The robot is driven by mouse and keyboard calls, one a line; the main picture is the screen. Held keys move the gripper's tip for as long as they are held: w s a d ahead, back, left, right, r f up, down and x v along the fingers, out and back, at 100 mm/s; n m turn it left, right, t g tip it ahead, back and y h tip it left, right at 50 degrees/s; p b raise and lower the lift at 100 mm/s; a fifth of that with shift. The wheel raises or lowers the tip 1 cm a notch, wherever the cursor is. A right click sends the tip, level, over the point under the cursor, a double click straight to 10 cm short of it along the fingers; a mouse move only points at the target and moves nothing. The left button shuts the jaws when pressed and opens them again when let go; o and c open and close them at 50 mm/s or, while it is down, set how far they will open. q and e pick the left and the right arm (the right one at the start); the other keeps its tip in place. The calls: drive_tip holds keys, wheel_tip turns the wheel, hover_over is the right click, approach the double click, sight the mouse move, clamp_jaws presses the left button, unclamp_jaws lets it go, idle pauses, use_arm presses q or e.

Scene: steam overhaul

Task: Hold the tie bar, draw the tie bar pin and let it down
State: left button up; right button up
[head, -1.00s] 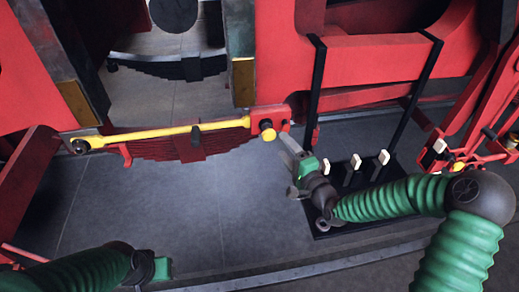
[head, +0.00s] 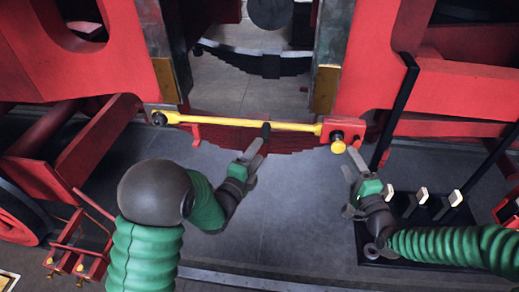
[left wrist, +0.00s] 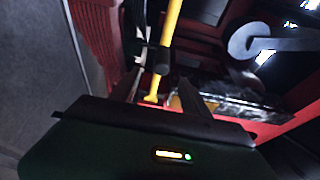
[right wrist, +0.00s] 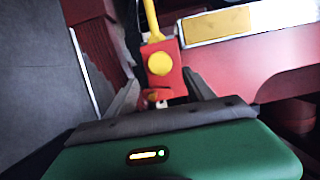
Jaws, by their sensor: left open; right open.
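The yellow tie bar (head: 220,123) spans the gap between two red frame parts, with a dark grip (head: 266,129) near its middle. It also shows in the left wrist view (left wrist: 172,25). The yellow-headed tie bar pin (head: 338,147) sits at the red block (head: 345,128) on the bar's right end; its head faces the right wrist camera (right wrist: 159,63). My left gripper (head: 256,148) is open, just below the dark grip; contact cannot be told. My right gripper (head: 354,161) is open, just below and right of the pin head, its fingers apart and empty.
A black rack (head: 430,213) with several white-topped handles stands at the right, beside my right forearm. Red frames flank the gap, and a red leaf spring (head: 225,138) lies behind the bar. Grey floor (head: 290,210) between my arms is clear.

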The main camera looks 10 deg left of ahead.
sight(265, 137)
drive_tip(key=shift+a+r, duration=0.1)
drive_tip(key=shift+a, duration=0.85)
use_arm(q)
drive_tip(key=x, duration=0.8)
drive_tip(key=shift+w, duration=0.3)
use_arm(e)
drive_tip(key=shift+d, duration=0.9)
use_arm(q)
drive_tip(key=shift+w+a, duration=0.1)
drive_tip(key=shift+a, duration=0.45)
drive_tip(key=shift+c, duration=0.4)
use_arm(e)
drive_tip(key=shift+a, duration=0.65)
use_arm(q)
drive_tip(key=c, duration=0.5)
drive_tip(key=shift+d, duration=0.3)
clamp_jaws()
use_arm(e)
drive_tip(key=shift+d, duration=0.25)
drive_tip(key=shift+a, duration=0.1)
use_arm(q)
drive_tip(key=shift+a, duration=0.1)
use_arm(e)
drive_tip(key=shift+a, duration=0.1)
use_arm(q)
drive_tip(key=shift+f, duration=0.15)
